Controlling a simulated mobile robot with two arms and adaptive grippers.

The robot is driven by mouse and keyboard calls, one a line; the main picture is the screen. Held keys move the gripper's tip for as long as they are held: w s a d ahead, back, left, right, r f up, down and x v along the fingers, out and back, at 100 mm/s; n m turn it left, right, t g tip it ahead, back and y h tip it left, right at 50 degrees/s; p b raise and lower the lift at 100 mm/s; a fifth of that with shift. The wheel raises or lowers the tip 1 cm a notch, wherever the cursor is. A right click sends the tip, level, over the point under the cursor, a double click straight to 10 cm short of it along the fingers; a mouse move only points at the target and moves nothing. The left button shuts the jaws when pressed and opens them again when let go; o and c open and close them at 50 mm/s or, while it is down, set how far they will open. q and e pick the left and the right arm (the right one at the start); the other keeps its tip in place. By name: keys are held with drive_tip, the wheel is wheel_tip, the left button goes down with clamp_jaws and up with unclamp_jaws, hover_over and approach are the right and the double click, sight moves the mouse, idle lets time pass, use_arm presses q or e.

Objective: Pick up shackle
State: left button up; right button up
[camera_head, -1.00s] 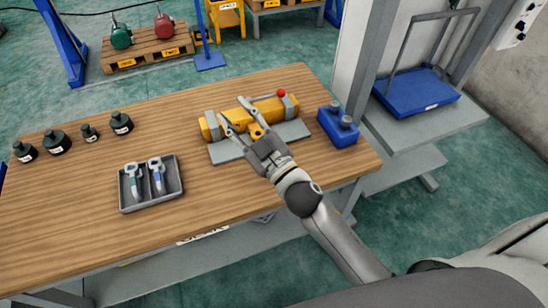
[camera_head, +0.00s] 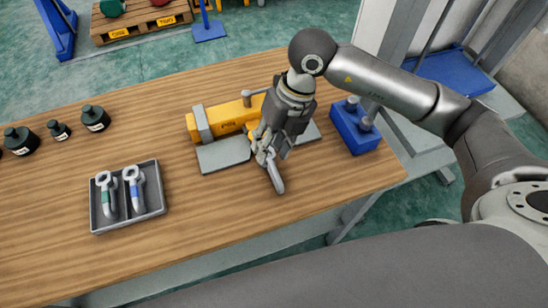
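Two shackles lie in a grey tray (camera_head: 128,223) on the left part of the wooden table. The left shackle (camera_head: 109,200) has a green mark and the right shackle (camera_head: 137,190) a blue mark. They lie side by side, apart from each other. My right gripper (camera_head: 270,174) points down over the table, in front of the yellow hoist part and well to the right of the tray. Its fingers look apart, with nothing seen between them. My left gripper is not in view.
The yellow hoist part (camera_head: 229,114) rests on a grey plate (camera_head: 224,154) behind my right gripper, partly hidden by it. Several dark weights (camera_head: 96,119) stand at the left. The table between tray and gripper is clear.

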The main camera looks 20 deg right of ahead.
sight(274, 167)
drive_tip(key=shift+h, duration=0.7)
drive_tip(key=f, duration=0.1)
drive_tip(key=d+f, duration=0.1)
drive_tip(key=f, duration=0.1)
drive_tip(key=w+f+p, duration=0.1)
drive_tip(key=f, duration=0.1)
drive_tip(key=shift+d+f, duration=0.2)
drive_tip(key=shift+d, duration=0.2)
drive_tip(key=f, duration=0.1)
drive_tip(key=a+f+p, duration=0.1)
drive_tip(key=f, duration=0.1)
drive_tip(key=s+f+p, duration=0.1)
drive_tip(key=shift+a+f, duration=0.2)
drive_tip(key=shift+f, duration=0.35)
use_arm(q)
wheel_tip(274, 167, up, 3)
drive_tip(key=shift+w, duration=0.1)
use_arm(e)
clamp_jaws()
